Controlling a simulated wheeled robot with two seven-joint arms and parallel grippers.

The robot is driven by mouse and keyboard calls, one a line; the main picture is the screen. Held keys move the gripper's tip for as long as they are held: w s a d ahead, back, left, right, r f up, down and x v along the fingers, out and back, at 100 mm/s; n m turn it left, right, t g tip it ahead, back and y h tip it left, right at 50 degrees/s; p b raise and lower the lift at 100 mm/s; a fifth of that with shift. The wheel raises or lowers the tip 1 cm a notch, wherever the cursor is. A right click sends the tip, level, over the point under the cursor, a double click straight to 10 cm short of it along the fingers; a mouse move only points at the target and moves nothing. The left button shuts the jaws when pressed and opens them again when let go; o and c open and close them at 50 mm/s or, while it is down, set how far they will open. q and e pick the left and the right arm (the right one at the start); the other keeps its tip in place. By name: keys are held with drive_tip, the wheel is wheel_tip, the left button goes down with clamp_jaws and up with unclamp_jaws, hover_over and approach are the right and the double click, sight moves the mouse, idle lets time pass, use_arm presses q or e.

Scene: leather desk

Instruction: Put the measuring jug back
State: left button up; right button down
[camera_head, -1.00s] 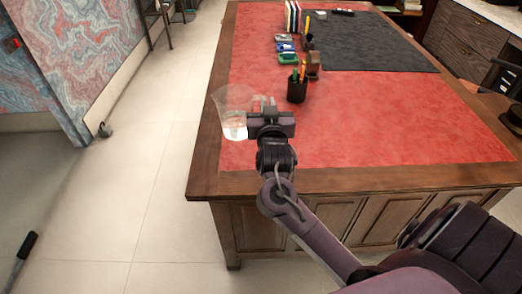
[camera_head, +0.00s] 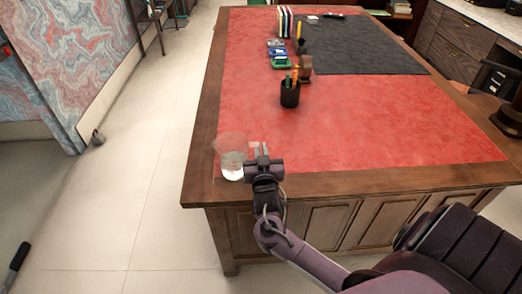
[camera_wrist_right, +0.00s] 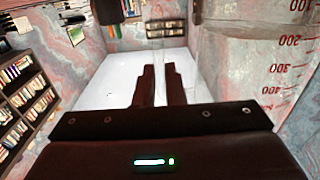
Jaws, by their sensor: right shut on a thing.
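The clear measuring jug (camera_head: 232,160) is at the near left corner of the desk, looking upright. I cannot tell whether its base touches the desk. My right gripper (camera_head: 262,150) is just right of the jug and shut on it, seemingly at its handle side. In the right wrist view the jug's transparent wall with red graduation marks (camera_wrist_right: 280,60) fills the upper right. The gripper's fingers (camera_wrist_right: 154,85) are close together there, with a thin clear part between them. My left gripper is not in view.
The desk (camera_head: 350,130) has a red leather top, clear around the near middle. A black pen cup (camera_head: 290,94) stands further back, with several small items and upright books behind it. A dark mat (camera_head: 370,48) covers the far right. Open floor lies left.

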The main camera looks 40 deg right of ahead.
drive_tip(key=shift+r, duration=0.15)
drive_tip(key=c, duration=1.5)
unclamp_jaws()
drive_tip(key=shift+f, duration=0.2)
drive_tip(key=shift+r, duration=0.1)
drive_tip(key=b+v, duration=0.1)
drive_tip(key=v, duration=1.1)
drive_tip(key=shift+a, duration=0.1)
